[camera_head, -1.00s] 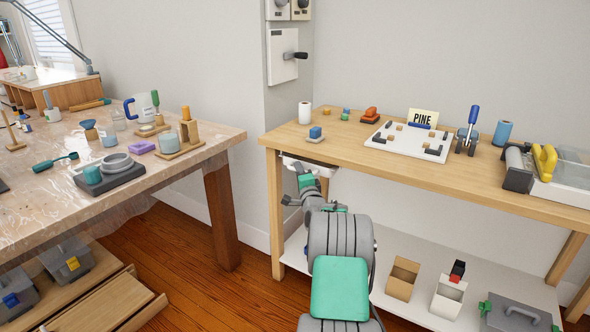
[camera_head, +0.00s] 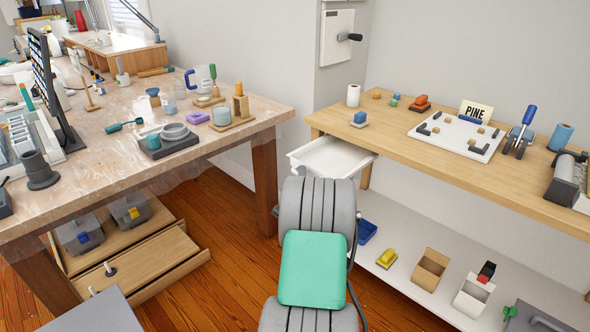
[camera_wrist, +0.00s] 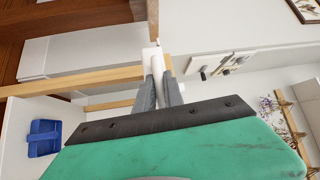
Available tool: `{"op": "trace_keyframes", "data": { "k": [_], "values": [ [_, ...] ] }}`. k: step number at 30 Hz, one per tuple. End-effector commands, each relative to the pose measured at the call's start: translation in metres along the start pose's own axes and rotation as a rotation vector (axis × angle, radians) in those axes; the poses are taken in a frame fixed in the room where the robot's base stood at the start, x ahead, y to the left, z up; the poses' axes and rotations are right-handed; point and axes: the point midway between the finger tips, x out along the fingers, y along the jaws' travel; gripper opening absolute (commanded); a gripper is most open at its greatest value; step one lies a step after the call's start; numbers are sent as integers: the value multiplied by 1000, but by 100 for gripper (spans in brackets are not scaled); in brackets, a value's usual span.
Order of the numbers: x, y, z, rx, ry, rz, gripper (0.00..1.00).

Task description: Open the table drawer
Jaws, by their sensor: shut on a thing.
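The table drawer (camera_head: 330,158) is a white tray-like drawer under the left end of the pale wooden table (camera_head: 440,145). It stands pulled out, with its open inside showing in the head view. In the wrist view my gripper (camera_wrist: 161,88) has its two grey fingers closed on the white drawer handle (camera_wrist: 157,62). In the head view my arm hides the gripper and the handle.
The lower white shelf (camera_head: 412,290) holds a blue bin (camera_head: 367,232), a yellow item (camera_head: 387,258) and open boxes. A resin-covered workbench (camera_head: 100,125) stands at left, with a low wooden drawer (camera_head: 140,265) jutting out. Wooden floor (camera_head: 225,215) lies between.

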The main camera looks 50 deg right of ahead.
Motion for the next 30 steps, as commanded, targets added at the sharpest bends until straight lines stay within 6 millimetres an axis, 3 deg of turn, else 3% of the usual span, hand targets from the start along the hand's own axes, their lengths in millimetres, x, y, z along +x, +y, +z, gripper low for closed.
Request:
{"op": "trace_keyframes", "data": {
  "k": [9,10,12,20,23,30],
  "values": [
    [-1,1,-1,-1,2,1,0],
    [-1,1,-1,-1,2,1,15],
    [-1,1,0,-1,1,1,21],
    [-2,0,2,0,-2,0,21],
    [-12,0,1,0,-1,1,21],
    [-60,2,0,1,2,0,21]
  ]
}}
